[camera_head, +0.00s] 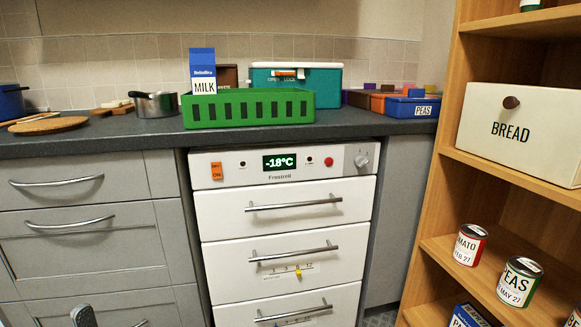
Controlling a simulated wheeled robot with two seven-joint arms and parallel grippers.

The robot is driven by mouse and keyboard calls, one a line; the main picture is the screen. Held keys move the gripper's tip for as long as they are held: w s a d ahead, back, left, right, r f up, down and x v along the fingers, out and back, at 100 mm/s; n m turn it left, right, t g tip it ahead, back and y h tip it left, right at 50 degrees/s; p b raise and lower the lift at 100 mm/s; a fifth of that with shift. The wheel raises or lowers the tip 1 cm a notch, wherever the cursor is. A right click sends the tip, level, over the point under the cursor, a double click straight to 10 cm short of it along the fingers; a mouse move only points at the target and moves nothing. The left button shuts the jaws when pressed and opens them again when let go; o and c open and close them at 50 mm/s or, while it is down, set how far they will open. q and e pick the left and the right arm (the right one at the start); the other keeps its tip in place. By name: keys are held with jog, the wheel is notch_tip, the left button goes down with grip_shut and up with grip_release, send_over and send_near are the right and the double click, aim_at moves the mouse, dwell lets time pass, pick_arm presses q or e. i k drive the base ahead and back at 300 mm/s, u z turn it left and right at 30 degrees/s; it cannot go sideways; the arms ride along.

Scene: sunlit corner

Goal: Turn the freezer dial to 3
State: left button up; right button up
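The white freezer (222,208) stands under the counter, with its control panel along the top edge. A round grey dial (361,161) sits at the panel's right end; its markings and setting are too small to read. The green-lit display (279,162) reads -18°C. A grey rounded tip at the bottom left edge appears to be part of my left gripper (83,316); the rest is cut off, so its opening cannot be told. It is low and well left of the dial. My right gripper is not in view.
The panel also has an orange ON switch (216,171) and a red button (329,162). Drawer handles (293,203) stick out below. A wooden shelf (447,190) with a bread box (520,128) and cans rises close on the right. A green crate (247,108) stands on the counter above.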

aim_at(361, 161)
jog(key=z, duration=2.65)
jog(key=k, duration=0.85)
jog(key=u, duration=0.7)
jog(key=i, duration=0.5)
